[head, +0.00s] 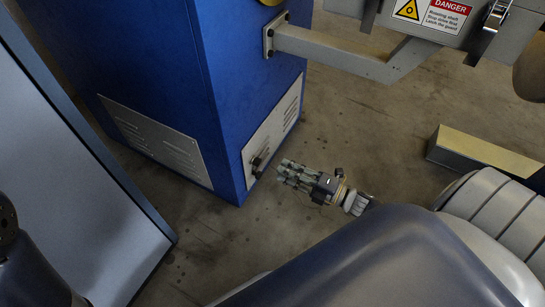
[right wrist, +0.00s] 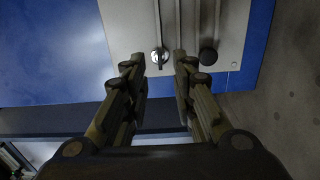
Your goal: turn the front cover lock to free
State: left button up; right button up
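The front cover (head: 274,135) is a light grey vented panel low on the blue cabinet; it also shows in the right wrist view (right wrist: 120,25). Its lock is a small silver round piece with a dark slot or tab (right wrist: 160,57), and a dark round knob (right wrist: 208,56) sits to its right. In the head view a small dark fitting (head: 256,164) shows at the cover's lower edge. My right gripper (head: 283,169) points at this spot, fingers apart and empty. In the right wrist view the lock appears between its fingertips (right wrist: 160,70), with no clear contact. My left gripper is not in view.
The blue cabinet (head: 245,60) carries a grey bracket arm (head: 340,54) above my right gripper. A second vented panel (head: 155,137) is on its left face. A grey panel (head: 60,190) stands at left, a yellowish block (head: 485,153) at right. Bare floor lies between.

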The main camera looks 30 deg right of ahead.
jog(key=v, duration=0.3)
jog(key=shift+s+d, duration=0.2)
jog(key=shift+s, duration=0.1)
jog(key=shift+r, duration=0.1)
